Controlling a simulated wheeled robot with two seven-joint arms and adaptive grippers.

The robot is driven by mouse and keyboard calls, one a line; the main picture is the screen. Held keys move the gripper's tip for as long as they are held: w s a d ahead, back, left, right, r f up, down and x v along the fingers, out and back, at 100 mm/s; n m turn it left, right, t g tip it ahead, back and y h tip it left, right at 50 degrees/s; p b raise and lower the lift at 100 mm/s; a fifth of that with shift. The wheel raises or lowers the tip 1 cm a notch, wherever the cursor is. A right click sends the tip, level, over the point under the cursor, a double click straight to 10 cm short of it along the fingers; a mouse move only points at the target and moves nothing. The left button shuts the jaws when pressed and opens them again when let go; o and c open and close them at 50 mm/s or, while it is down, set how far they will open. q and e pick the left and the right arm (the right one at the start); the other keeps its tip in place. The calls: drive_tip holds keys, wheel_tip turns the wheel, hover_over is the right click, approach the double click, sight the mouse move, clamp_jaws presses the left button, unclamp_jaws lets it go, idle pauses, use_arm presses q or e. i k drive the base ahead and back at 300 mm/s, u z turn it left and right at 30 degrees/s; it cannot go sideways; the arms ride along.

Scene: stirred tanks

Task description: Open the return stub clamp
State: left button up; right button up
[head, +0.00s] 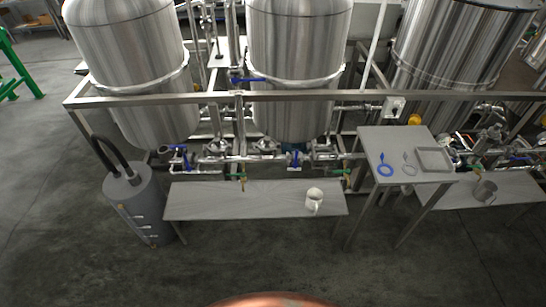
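Steel pipework (262,157) with several valves and fittings runs low in front of the tanks. A blue valve handle (294,159) sits on it right of the middle, and another blue handle (178,158) is at its left end. A green handle (243,176) hangs over the long bench, and another green handle (340,172) is further right. The return stub clamp is too small to pick out among these fittings, so I cannot tell whether it is open or shut. Neither of my grippers is in view.
Steel tanks (298,60) stand behind a frame rail (290,97). A low bench (270,203) bears a white mug (313,199). A grey cylinder (140,205) stands left. The front floor is clear.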

sight(272, 151)
drive_tip(key=u, duration=0.65)
drive_tip(key=i, duration=1.35)
drive_tip(key=z, duration=0.2)
